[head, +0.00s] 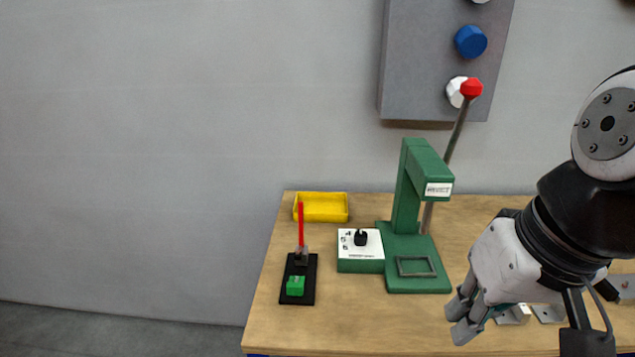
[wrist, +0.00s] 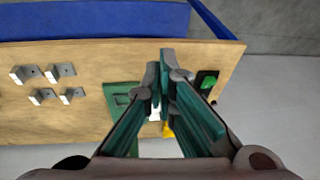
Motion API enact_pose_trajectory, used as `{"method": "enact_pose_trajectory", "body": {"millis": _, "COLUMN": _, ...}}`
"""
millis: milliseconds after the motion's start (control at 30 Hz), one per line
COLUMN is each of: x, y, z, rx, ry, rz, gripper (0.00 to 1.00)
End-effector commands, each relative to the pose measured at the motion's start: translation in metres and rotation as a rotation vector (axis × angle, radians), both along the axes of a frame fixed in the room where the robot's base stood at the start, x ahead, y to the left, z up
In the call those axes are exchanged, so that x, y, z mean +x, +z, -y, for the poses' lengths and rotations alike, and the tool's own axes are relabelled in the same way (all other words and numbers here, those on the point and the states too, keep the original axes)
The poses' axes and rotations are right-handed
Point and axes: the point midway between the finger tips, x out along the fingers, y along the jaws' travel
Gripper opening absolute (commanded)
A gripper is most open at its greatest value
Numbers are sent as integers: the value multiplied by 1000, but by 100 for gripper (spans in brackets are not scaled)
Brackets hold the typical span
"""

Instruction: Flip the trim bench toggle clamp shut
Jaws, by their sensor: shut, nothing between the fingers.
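The toggle clamp is on the left part of the bench in the head view. It has a black base plate (head: 298,281), a red handle (head: 301,225) standing upright, and a green block (head: 295,286) at its front end. In the wrist view the green block (wrist: 208,83) and the black plate show just right of my fingers; the handle is mostly hidden there. My gripper (head: 459,318) is shut and empty, in the air over the front of the bench, well to the right of the clamp. Its fingertips also show in the wrist view (wrist: 168,72).
A green press (head: 418,245) with a red-knobbed lever stands right of the clamp. A white-topped dial box (head: 360,250) stands between them. A yellow tray (head: 325,207) lies behind the clamp. Metal brackets (wrist: 58,84) sit on the other side. The bench (head: 330,325) is bare in front.

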Motion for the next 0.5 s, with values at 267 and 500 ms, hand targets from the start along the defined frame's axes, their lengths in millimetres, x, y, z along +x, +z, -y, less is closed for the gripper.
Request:
{"method": "enact_pose_trajectory", "body": {"millis": 267, "x": 37, "y": 0, "z": -49, "rx": 229, "ry": 49, "rz": -145, "gripper": 0}}
{"method": "enact_pose_trajectory", "body": {"millis": 500, "x": 78, "y": -2, "z": -86, "rx": 448, "ry": 63, "rz": -219, "gripper": 0}}
